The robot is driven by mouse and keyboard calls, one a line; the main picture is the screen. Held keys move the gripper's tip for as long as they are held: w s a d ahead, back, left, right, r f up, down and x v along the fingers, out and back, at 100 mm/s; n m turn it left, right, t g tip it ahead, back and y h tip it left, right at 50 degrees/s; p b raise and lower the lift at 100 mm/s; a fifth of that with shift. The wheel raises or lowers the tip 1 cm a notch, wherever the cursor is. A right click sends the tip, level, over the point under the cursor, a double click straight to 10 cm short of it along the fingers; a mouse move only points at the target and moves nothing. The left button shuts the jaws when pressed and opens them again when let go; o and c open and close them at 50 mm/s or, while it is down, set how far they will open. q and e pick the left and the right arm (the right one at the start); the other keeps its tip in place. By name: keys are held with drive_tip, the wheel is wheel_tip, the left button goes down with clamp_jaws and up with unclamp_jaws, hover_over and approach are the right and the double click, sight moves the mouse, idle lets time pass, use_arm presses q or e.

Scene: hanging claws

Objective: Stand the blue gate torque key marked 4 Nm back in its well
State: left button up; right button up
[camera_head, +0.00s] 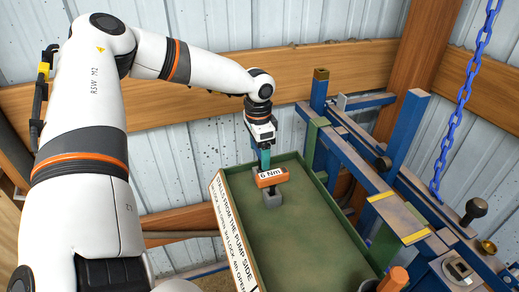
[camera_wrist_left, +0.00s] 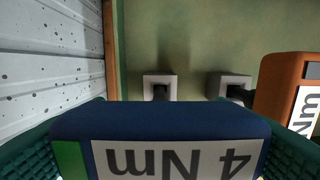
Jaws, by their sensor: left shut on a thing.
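My left gripper (camera_head: 264,157) is shut on the blue torque key (camera_wrist_left: 160,122) above the far end of the green tray (camera_head: 300,240). In the left wrist view the key's white label reads 4 Nm, upside down. Its lower end is hidden under the handle. In the head view the blue key is mostly hidden behind the orange key and gripper. My right gripper is not in view.
An orange key (camera_head: 270,179) marked 6 Nm stands in a second grey well (camera_head: 272,198), close beside my left gripper. The tray's raised rim lies close by. A blue frame (camera_head: 350,140), a blue chain (camera_head: 465,100) and an orange handle (camera_head: 394,279) are on the right.

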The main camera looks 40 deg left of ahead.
use_arm(q)
drive_tip(key=shift+f+b, duration=0.9)
drive_tip(key=shift+f, duration=0.45)
drive_tip(key=o, duration=1.7)
drive_tip(key=shift+o, duration=0.2)
drive_tip(key=r, duration=1.2)
drive_tip(key=shift+s, duration=0.2)
